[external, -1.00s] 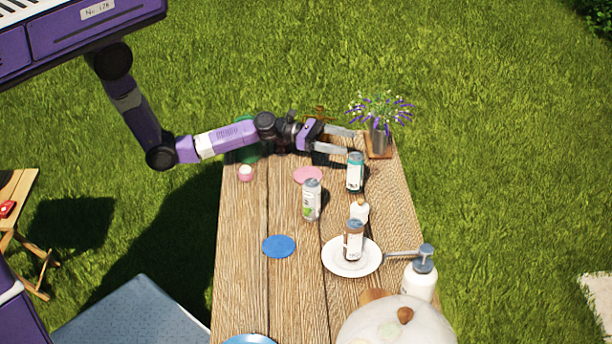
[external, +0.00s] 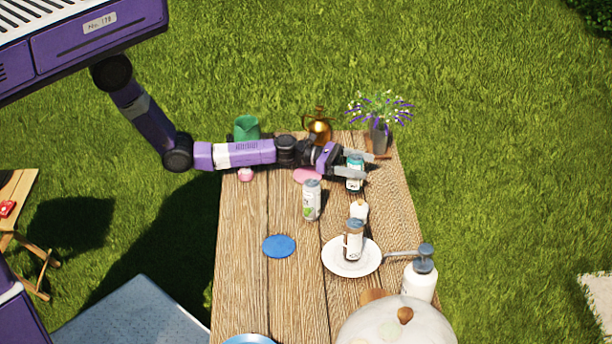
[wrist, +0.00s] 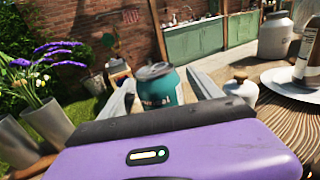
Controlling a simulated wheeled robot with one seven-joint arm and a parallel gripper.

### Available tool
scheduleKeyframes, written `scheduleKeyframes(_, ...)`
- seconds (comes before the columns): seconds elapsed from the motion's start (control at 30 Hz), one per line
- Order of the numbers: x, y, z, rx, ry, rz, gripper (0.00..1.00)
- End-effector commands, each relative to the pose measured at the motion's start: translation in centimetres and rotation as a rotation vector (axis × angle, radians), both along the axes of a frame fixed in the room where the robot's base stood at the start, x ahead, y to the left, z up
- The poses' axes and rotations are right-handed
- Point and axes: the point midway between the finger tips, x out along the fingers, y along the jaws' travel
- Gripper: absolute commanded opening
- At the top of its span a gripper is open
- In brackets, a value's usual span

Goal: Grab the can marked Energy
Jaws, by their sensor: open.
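A teal and white can (external: 354,183) stands upright near the back right of the wooden table. My gripper (external: 367,166) is open, with its fingers on either side of this can. In the wrist view the can (wrist: 160,92) stands between the two fingers; its label is partly hidden and I cannot read the word for sure. A white and green can (external: 311,201) stands to the front left.
A pump bottle (external: 419,283) is at the front right.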

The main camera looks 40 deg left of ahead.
Motion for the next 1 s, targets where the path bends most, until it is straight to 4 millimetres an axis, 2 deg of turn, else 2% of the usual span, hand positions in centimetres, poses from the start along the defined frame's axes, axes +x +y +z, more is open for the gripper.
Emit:
scheduleKeyframes(0.1, 0.34, -0.96, -0.04, 0.000, 0.001, 0.000, 0.73)
scheduleKeyframes(0.37, 0.44, -1.09, 0.01, 0.000, 0.001, 0.001, 0.73)
scheduleKeyframes(0.73, 0.43, -1.07, 0.01, -0.001, 0.002, 0.001, 0.02)
scheduleKeyframes(0.77, 0.43, -1.07, 0.00, -0.001, 0.002, 0.001, 0.00)
scheduleKeyframes(1.0, 0.45, -1.07, 0.15, -0.001, 0.001, 0.001, 0.00)
